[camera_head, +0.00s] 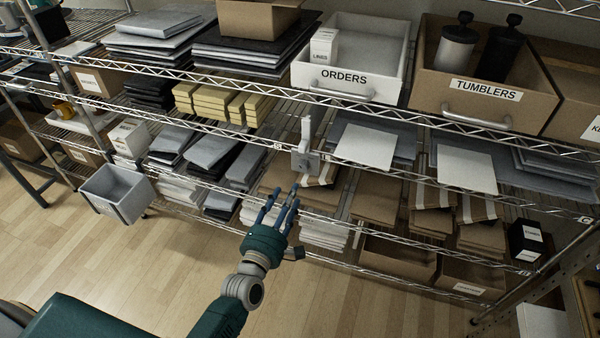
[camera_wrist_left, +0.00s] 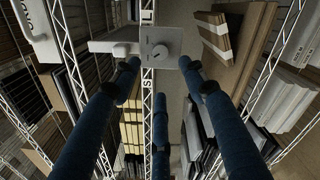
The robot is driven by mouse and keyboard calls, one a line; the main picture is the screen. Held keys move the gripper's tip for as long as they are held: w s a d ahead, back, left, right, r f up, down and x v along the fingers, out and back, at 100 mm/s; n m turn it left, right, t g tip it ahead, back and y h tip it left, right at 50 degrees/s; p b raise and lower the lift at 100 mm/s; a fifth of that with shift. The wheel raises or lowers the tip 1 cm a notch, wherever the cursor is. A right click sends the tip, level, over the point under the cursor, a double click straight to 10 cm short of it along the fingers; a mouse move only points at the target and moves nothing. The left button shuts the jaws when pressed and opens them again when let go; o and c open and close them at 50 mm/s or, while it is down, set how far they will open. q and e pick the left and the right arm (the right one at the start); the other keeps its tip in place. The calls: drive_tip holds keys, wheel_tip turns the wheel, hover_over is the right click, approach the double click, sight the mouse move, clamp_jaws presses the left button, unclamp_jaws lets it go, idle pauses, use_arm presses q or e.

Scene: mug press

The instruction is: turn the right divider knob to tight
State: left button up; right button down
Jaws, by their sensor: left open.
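A grey divider knob (camera_head: 304,160) sits on a small grey plate at the front edge of the middle wire shelf, below an upright white divider (camera_head: 306,131). In the left wrist view the round knob (camera_wrist_left: 160,53) faces me, with a dark pointer mark slanting on it. My left gripper (camera_head: 287,192), with blue fingers, is open and empty, below and a little in front of the knob. In the left wrist view its fingers (camera_wrist_left: 160,78) spread around the knob's line, apart from it. My right gripper is not in view.
A white ORDERS bin (camera_head: 350,60) and a cardboard TUMBLERS box (camera_head: 490,90) stand on the shelf above. Flat cartons (camera_head: 375,196) and stacked packs lie below and beside the divider. A grey bin (camera_head: 118,194) hangs at the left. The floor in front is clear.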

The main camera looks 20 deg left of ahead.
sight(302, 169)
use_arm(q)
drive_tip(key=w, duration=1)
drive_tip(key=shift+w+d, duration=0.2)
drive_tip(key=shift+d, duration=0.05)
drive_tip(key=shift+c, duration=0.3)
clamp_jaws()
